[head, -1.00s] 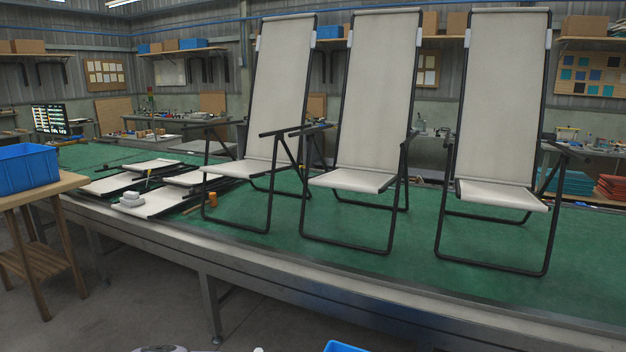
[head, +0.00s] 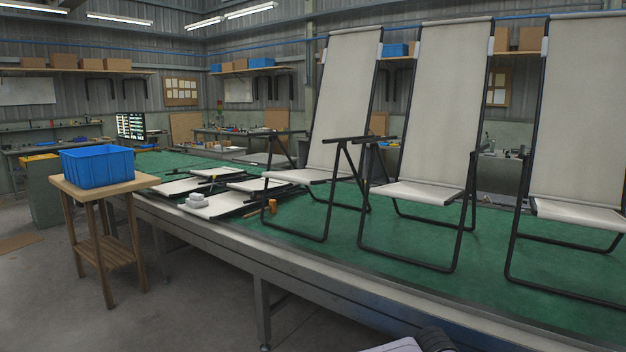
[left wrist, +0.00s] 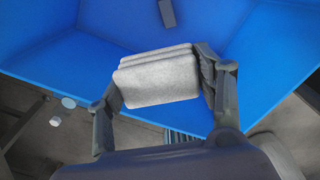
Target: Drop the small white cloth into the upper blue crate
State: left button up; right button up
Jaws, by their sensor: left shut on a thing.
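My left gripper (left wrist: 158,74) is shut on a small white cloth (left wrist: 160,86), seen in the left wrist view as a folded, layered block between the two fingers. Behind the cloth are the walls of a blue crate (left wrist: 65,60); I cannot tell which crate this is or how far the cloth is from it. In the head view, a blue crate (head: 98,167) stands on a wooden stand at the left, its inside mostly hidden. Neither gripper shows in the head view.
A long green-topped table (head: 300,240) carries three upright loungers, the middle one (head: 436,110) among them. Flat lounger parts, a white stack (head: 196,201) and an orange object (head: 272,206) lie toward its left. Floor (head: 195,310) is clear between the wooden stand (head: 105,250) and the table.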

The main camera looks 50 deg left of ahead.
pick_arm(q)
notch_tip(320, 180, down, 6)
jog(key=b, duration=0.3)
jog(key=shift+r+b, duration=0.1)
jog(key=shift+b, duration=0.25)
jog(key=o, duration=1.3)
notch_tip(320, 180, up, 12)
jog(key=shift+r, duration=0.1)
